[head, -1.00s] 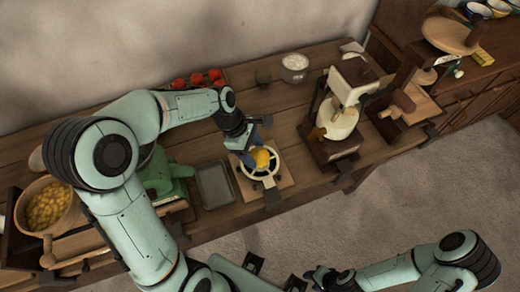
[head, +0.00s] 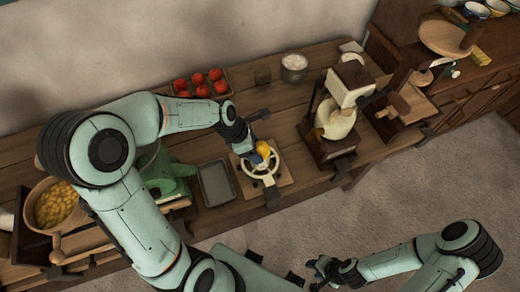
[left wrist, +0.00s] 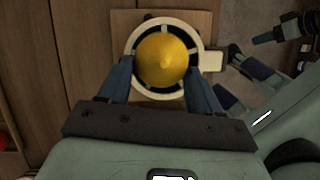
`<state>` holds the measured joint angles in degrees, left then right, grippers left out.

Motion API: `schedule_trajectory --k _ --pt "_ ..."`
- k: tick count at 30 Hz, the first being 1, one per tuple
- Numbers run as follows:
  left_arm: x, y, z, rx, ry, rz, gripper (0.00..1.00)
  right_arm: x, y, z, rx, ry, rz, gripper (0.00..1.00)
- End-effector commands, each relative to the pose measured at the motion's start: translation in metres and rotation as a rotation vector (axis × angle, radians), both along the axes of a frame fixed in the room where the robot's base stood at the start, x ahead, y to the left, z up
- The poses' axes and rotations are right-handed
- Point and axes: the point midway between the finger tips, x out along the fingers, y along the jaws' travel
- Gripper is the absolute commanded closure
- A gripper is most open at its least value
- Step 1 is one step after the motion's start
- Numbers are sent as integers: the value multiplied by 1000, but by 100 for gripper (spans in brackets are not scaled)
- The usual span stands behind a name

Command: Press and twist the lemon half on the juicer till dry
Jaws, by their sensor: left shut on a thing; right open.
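The yellow lemon half (head: 263,149) is between the blue fingers of my left gripper (head: 256,158), which is shut on it. It sits over the middle of the pale, ring-shaped juicer (head: 273,170). In the left wrist view the lemon (left wrist: 167,60) shows its pointed end, with the juicer's rim (left wrist: 203,62) all around it. The lemon hides the juicer's centre, so I cannot tell how firmly it is pressed. My right gripper (head: 318,272) is open and empty, low in the picture, away from the bench.
The juicer stands on a wooden board (head: 286,180). A grey tray (head: 216,183) and a green device (head: 168,172) are to its left. A cream-and-wood machine (head: 338,112) stands to its right. Red tomatoes (head: 198,78) and a white-filled pot (head: 294,66) are behind.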

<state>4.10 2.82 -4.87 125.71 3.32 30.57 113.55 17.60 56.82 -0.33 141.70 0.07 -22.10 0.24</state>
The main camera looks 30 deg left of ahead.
Motion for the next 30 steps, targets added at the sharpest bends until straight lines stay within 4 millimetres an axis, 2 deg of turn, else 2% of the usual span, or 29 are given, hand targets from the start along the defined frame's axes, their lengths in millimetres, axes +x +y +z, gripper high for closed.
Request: schedule_trajectory --k 5,10,15,19,23,27,30 --pt "0 0 -1 0 -1 -20 73 -1 0 -1 0 1 0 57" --pt "-3 -1 -4 -1 0 -224 73 -4 0 -5 -1 5 0 57" --pt "-7 -3 -4 -2 2 -472 73 -1 0 -1 0 1 0 57" --pt "-10 -4 -6 -2 2 -577 73 1 0 1 0 -1 0 57" --pt "-10 -4 -6 -2 3 -532 73 2 0 2 0 -2 0 57" --pt "-7 -3 -5 -1 1 -329 73 6 0 8 0 -7 0 57" --pt "-6 -2 -4 0 2 -244 73 10 0 12 0 -11 0 57"
